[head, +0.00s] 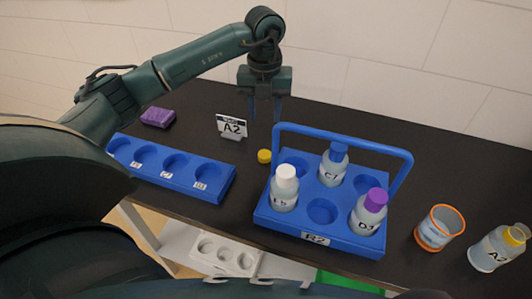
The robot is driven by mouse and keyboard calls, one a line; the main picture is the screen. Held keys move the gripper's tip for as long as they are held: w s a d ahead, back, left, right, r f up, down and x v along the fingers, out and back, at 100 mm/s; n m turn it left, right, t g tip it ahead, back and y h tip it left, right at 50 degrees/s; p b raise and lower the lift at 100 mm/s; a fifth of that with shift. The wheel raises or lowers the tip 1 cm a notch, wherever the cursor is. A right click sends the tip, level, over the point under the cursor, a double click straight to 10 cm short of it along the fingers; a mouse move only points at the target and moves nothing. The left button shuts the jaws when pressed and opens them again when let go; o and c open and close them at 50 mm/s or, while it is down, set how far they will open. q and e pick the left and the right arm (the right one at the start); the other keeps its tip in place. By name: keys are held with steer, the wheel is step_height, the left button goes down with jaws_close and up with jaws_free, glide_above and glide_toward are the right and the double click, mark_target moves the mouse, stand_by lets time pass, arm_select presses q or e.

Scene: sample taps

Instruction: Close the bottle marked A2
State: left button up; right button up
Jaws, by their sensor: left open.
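The bottle marked A2 (494,252) stands on the table at the far right. It is clear with a pale label, and yellow shows around its neck; I cannot tell what its opening looks like. A small yellow cap (264,156) lies on the table left of the blue carrier. My left gripper (265,113) is open and empty, pointing down above the table behind the yellow cap, well away from the bottle. My right gripper is not in view.
A blue carrier (285,231) marked R2, with a raised handle, holds white-, blue- and purple-capped bottles. An orange-rimmed beaker (439,228) stands between it and bottle A2. An A2 sign (231,127), an empty blue rack (214,186) and a purple block (158,117) are left.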

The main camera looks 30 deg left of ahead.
arm_select(q)
steer(key=p, duration=0.1)
glide_above(265, 155)
step_height(265, 155, down, 8)
steer(key=shift+w, duration=0.15)
steer(key=shift+s+f+p, duration=0.15)
steer(key=shift+f+p, duration=0.2)
steer(key=shift+f, duration=0.95)
steer(key=shift+s+f+p, duration=0.1)
steer(key=shift+f+p, duration=0.25)
steer(key=shift+f, duration=0.95)
steer(key=shift+c, duration=0.3)
steer(key=c, duration=0.6)
steer(key=shift+c, duration=0.2)
step_height(265, 155, up, 10)
steer(key=b, duration=0.1)
